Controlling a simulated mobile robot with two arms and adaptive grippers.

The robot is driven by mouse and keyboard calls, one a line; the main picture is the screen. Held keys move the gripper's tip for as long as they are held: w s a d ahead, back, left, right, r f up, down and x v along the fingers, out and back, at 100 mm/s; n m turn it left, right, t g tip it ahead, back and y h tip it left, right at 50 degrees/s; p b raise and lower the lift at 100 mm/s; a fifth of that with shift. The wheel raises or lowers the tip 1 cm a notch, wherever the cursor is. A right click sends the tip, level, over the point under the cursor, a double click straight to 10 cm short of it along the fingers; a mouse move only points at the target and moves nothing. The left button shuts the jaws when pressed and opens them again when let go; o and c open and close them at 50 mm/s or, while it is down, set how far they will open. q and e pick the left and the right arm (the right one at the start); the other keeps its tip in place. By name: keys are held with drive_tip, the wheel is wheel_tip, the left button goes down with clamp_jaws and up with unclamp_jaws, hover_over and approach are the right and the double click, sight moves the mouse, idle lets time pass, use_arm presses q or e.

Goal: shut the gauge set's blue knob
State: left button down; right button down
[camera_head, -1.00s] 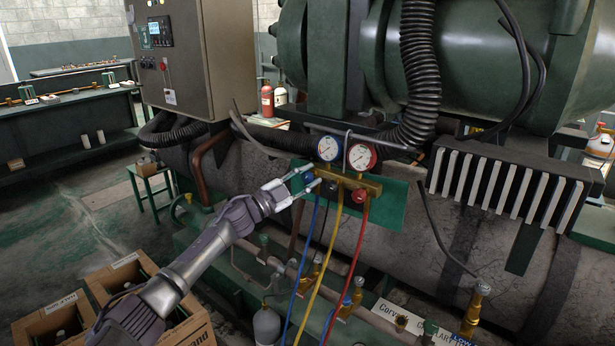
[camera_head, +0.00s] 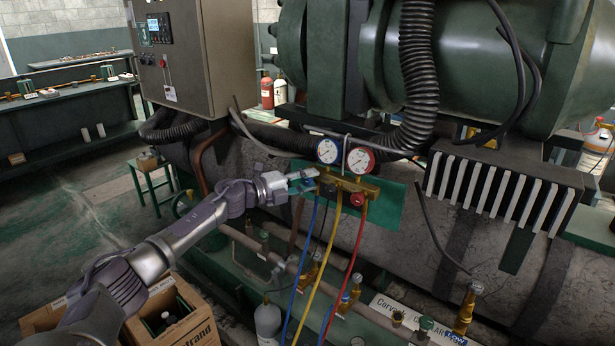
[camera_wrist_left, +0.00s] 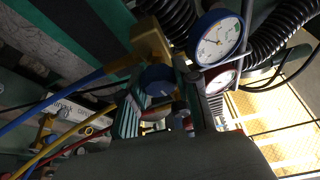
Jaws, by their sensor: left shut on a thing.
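The gauge set (camera_head: 350,184) hangs on a green plate in front of the tank, with a blue-rimmed gauge (camera_head: 329,150) and a red-rimmed gauge (camera_head: 361,159) above a brass manifold. Its blue knob (camera_wrist_left: 158,79) is at the manifold's left end. In the wrist view it sits between the fingers of my left gripper (camera_wrist_left: 168,108). In the head view my left gripper (camera_head: 303,179) is shut on the knob and mostly hides it. The red knob (camera_head: 357,199) is at the right. My right gripper is not in view.
Blue, yellow (camera_head: 326,245) and red hoses hang below the manifold. A black corrugated hose (camera_head: 420,70) passes close above the gauges. A control box (camera_head: 187,55) stands at the left, and open cartons (camera_head: 178,318) are on the floor below my left arm.

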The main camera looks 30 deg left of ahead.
use_arm(q)
drive_tip(key=shift+f+m, duration=0.15)
drive_tip(key=shift+m, duration=0.35)
drive_tip(key=c, duration=0.8)
unclamp_jaws()
drive_tip(key=v, duration=1.2)
drive_tip(key=shift+r, duration=0.3)
